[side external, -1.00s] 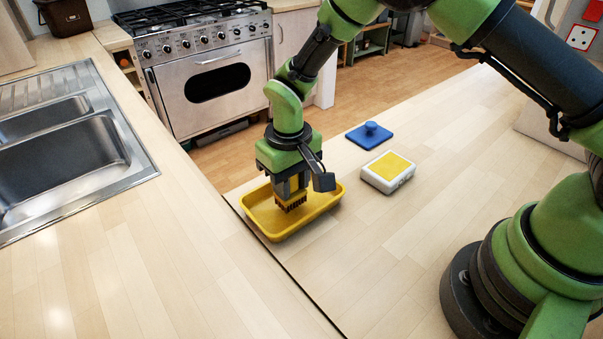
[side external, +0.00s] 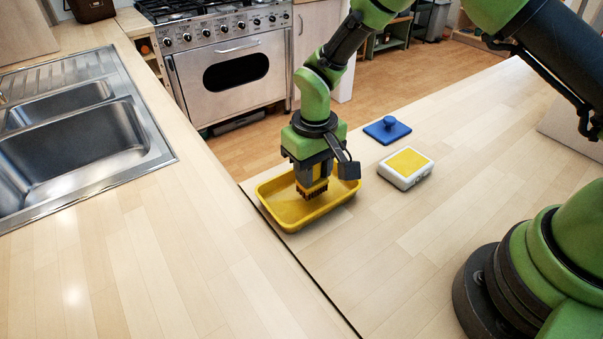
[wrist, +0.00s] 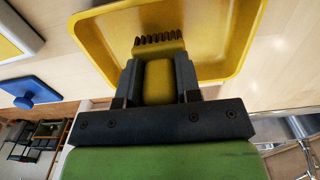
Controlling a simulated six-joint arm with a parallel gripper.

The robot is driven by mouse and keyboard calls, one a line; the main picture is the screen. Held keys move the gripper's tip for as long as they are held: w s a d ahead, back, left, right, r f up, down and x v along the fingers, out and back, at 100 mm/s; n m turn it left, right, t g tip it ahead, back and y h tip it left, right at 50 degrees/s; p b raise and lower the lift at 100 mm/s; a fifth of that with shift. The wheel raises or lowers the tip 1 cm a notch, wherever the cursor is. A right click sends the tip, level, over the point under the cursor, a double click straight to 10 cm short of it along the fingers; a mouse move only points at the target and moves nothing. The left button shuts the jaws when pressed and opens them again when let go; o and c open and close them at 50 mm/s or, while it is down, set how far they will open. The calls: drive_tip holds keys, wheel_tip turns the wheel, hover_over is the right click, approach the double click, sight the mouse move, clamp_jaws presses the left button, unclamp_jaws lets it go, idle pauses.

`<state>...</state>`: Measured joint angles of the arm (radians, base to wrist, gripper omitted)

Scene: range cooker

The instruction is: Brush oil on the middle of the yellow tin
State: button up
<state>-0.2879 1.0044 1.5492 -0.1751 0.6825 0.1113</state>
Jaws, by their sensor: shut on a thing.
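The yellow tin (side external: 283,208) is a shallow rectangular tray with a raised rim, upright on the wooden worktop; it also shows at the top of the wrist view (wrist: 217,40). My gripper (side external: 314,172) is over the tin, pointing down, shut on a yellow brush (wrist: 160,80). The brush's dark bristles (side external: 312,192) are inside the tin's outline, near its middle. I cannot tell whether they touch the floor of the tin. No oil can be made out on the tin.
A white box with a yellow top (side external: 406,166) and a blue lid-like plate with a knob (side external: 387,129) lie right of the tin. A seam in the worktop runs close by the tin. The sink (side external: 80,140) is at left. Worktop in front is clear.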

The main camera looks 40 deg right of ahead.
drive_tip(key=shift+d, duration=2)
drive_tip(key=shift+f, duration=0.25)
wheel_tip(320, 180, up, 7)
drive_tip(key=shift+w+a+f, duration=0.1)
drive_tip(key=shift+f, duration=0.05)
